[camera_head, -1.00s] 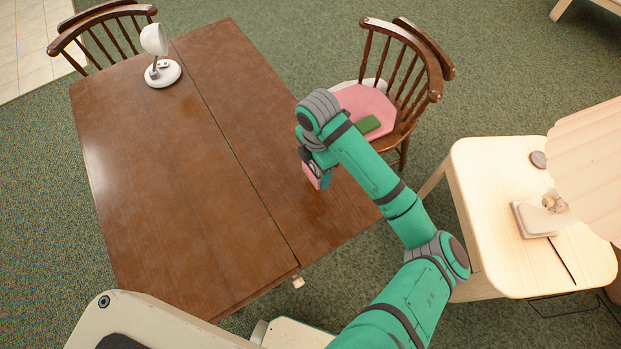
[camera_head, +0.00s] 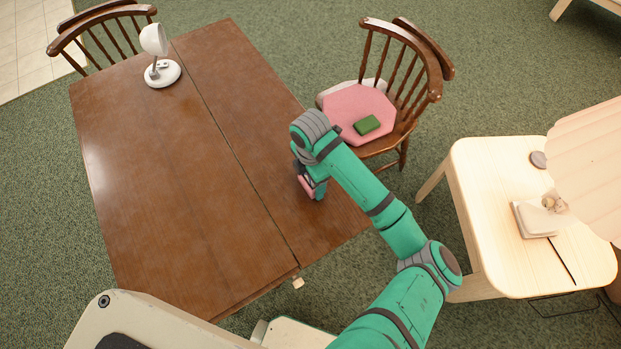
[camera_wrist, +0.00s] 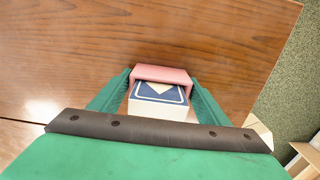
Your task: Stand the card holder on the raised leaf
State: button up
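The card holder (camera_head: 305,187) is pink and partly hidden by my gripper in the head view. In the wrist view the pink card holder (camera_wrist: 162,74) sits between my two green fingers, with blue-backed, white-edged cards in it. My gripper (camera_head: 312,188) is shut on it, over the right-hand leaf (camera_head: 265,130) of the brown wooden table. The leaf lies level with the rest of the top along a dark seam. I cannot tell whether the holder touches the leaf. My gripper (camera_wrist: 163,90) points down toward the wood in the wrist view.
A white lamp (camera_head: 163,74) stands at the table's far end. A chair (camera_head: 405,85) with a pink cushion (camera_head: 355,106) and green box (camera_head: 367,124) is beside the leaf. A pale side table (camera_head: 485,190) stands right. The leaf around my gripper is clear.

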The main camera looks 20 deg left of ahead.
jog(key=shift+o, duration=0.8)
notch_tip(320, 180, up, 12)
jog(key=shift+r, duration=0.2)
dwell(0.4)
